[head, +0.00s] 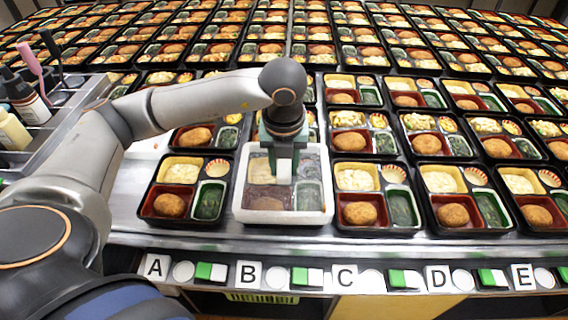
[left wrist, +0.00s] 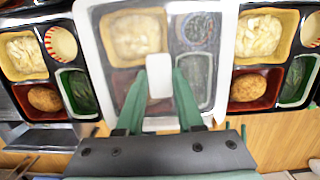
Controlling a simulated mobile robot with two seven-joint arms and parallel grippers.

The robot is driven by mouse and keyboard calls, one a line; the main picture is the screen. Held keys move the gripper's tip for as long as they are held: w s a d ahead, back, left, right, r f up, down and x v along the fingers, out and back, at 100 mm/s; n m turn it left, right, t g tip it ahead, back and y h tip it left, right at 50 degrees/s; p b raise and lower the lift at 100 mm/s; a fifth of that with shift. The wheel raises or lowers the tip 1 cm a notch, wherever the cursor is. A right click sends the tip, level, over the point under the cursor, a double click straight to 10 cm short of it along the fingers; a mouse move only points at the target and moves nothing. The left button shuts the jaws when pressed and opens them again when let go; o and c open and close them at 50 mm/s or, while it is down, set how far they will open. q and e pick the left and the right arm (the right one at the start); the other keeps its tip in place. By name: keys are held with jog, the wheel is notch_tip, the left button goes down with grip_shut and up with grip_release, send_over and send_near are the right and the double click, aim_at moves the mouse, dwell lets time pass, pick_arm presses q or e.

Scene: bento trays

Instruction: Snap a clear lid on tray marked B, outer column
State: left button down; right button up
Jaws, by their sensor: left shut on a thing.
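A clear lid with a broad white rim (head: 326,216) covers the front-row tray behind the letter B card (head: 248,274). The food in that tray shows dimly through the lid. My left gripper (head: 283,165) points down over the lid's middle, shut on its white handle (head: 285,172). In the left wrist view the two green fingers (left wrist: 160,85) close on the handle (left wrist: 159,78), and the lid's rim (left wrist: 92,45) frames the tray. I cannot tell whether the rim touches the tray. My right gripper is not in view.
Open black trays stand close on both sides: one behind letter A (head: 157,267) and one behind letter C (head: 345,277). More rows of trays fill the counter behind. A grey caddy with bottles (head: 32,108) stands at the left. Green-and-white blocks (head: 308,278) line the front edge.

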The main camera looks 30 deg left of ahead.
pick_arm(q)
jog(key=shift+f+b, duration=0.6)
jog(key=shift+f, duration=0.15)
jog(key=shift+f+b, duration=0.25)
jog(key=shift+b, duration=0.1)
dwell(0.4)
grip_release()
dwell(0.5)
jog(key=shift+r, duration=0.15)
jog(key=shift+r+p, duration=2.7)
jog(key=shift+r, duration=1.25)
